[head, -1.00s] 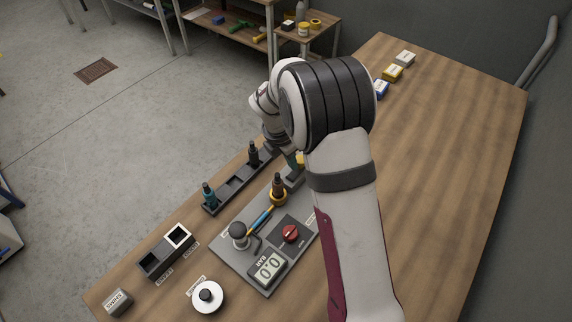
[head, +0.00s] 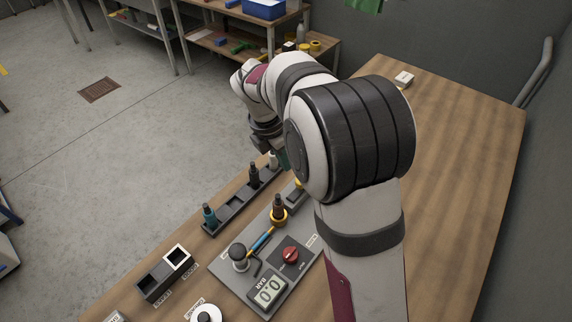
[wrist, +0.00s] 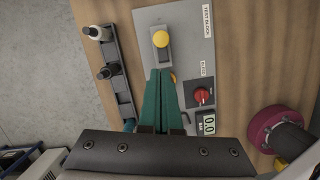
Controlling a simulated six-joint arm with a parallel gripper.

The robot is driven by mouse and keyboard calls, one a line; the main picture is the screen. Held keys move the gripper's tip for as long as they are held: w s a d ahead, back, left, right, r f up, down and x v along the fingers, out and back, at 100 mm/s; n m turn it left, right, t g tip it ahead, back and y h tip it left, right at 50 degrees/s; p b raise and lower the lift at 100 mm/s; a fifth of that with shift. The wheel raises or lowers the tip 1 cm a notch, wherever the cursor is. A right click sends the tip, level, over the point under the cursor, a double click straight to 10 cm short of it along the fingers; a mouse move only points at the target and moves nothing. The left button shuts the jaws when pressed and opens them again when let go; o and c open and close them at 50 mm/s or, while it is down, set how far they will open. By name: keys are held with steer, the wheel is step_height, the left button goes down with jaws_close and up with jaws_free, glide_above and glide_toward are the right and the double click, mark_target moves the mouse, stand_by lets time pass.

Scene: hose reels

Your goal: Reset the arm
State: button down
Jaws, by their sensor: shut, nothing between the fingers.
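My gripper (wrist: 160,76) points down at the bench in the wrist view, its two green fingers together with nothing between them. It hangs above the grey test block (wrist: 186,55). The block carries a yellow button (wrist: 160,40), a red knob (wrist: 201,96) and a display (wrist: 209,123) reading 0.0. In the head view my arm bends over the block, and the gripper is mostly hidden behind it. A brass-collared fitting (head: 278,210) stands upright on the block; the fingers mostly cover it in the wrist view.
A dark rack (head: 233,205) beside the block holds upright teal (head: 209,215), black (head: 254,175) and white (head: 273,160) fittings. The bench's right side is largely clear.

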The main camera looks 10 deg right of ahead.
stand_by(0.3)
steer(key=s+d+r+m+y, duration=0.1)
steer(key=s+r+m, duration=0.1)
steer(key=s+m, duration=0.3)
steer(key=s+d+r+m, duration=0.2)
steer(key=s+r+m, duration=0.1)
steer(key=s+m, duration=0.2)
steer(key=s+a+m+g+y, duration=0.1)
steer(key=s+m+y, duration=0.2)
steer(key=s+m, duration=1.6)
steer(key=shift+s+a+f+m+g, duration=0.3)
steer(key=shift+s+f, duration=0.05)
steer(key=shift+s, duration=0.65)
